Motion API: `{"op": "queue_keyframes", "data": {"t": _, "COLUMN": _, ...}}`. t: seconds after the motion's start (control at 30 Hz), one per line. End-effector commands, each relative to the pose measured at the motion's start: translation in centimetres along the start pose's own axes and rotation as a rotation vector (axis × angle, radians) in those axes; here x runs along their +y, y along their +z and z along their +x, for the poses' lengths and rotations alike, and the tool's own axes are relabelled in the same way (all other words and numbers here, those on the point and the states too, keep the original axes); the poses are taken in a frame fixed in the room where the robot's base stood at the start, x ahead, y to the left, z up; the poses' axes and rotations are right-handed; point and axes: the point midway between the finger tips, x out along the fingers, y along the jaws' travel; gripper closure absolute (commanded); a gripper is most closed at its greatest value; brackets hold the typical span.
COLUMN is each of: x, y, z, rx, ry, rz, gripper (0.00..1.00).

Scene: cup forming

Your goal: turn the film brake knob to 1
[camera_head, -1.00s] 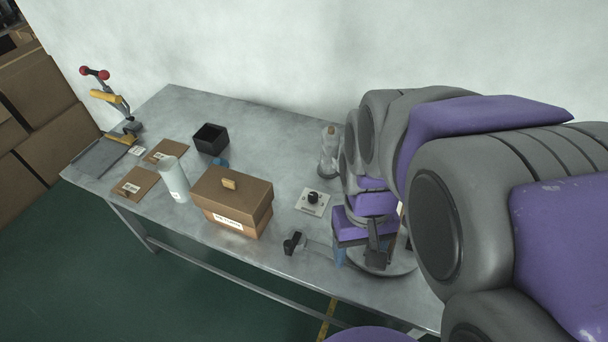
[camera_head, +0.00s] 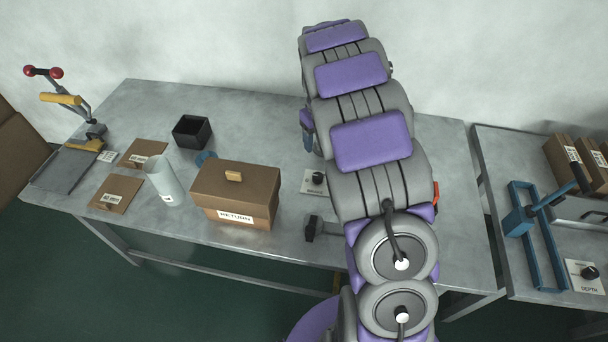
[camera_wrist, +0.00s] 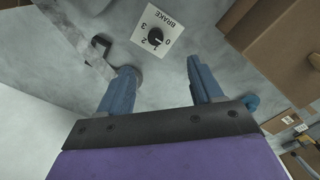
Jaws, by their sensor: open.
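The film brake knob (camera_head: 318,178) is a black knob on a small pale plate (camera_head: 308,188) on the table, just left of my arm. In the wrist view the knob (camera_wrist: 155,37) sits on its white BRAKE plate (camera_wrist: 171,27), with 0, 2 and 3 readable around it. The knob's exact setting is too small to tell. My gripper (camera_wrist: 161,68) is open and empty; its two blue fingers are apart, and the knob shows beyond the gap between their tips, not touched. In the head view my arm hides most of the gripper.
A brown RETURN box (camera_head: 208,185) stands left of the knob plate. A black clamp-like part (camera_head: 312,229) is in front of it. A white cylinder (camera_head: 163,181), a black bin (camera_head: 192,132) and a lever press (camera_head: 93,130) are farther left. Another table (camera_head: 490,160) holds a DEPTH knob (camera_head: 590,272).

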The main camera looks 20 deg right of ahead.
Motion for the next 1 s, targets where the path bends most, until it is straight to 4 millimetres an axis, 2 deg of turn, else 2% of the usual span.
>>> {"op": "queue_keyframes", "data": {"t": 0.03, "x": 0.8, "y": -0.4, "z": 0.9, "rx": 0.002, "ry": -0.006, "rz": -0.005, "gripper": 0.35}}
{"op": "queue_keyframes", "data": {"t": 0.2, "x": 2.2, "y": -1.2, "z": 2.0, "rx": 0.015, "ry": -0.016, "rz": -0.021, "gripper": 0.35}}
{"op": "queue_keyframes", "data": {"t": 0.37, "x": 2.2, "y": -1.2, "z": 3.4, "rx": 0.014, "ry": -0.017, "rz": -0.021, "gripper": 0.35}}
{"op": "queue_keyframes", "data": {"t": 0.7, "x": 0.7, "y": -1.5, "z": 9.8, "rx": 0.008, "ry": -0.004, "rz": -0.022, "gripper": 0.35}}
{"op": "queue_keyframes", "data": {"t": 1.0, "x": 1.6, "y": -1.4, "z": 15.7, "rx": 0.011, "ry": -0.014, "rz": -0.021, "gripper": 0.35}}
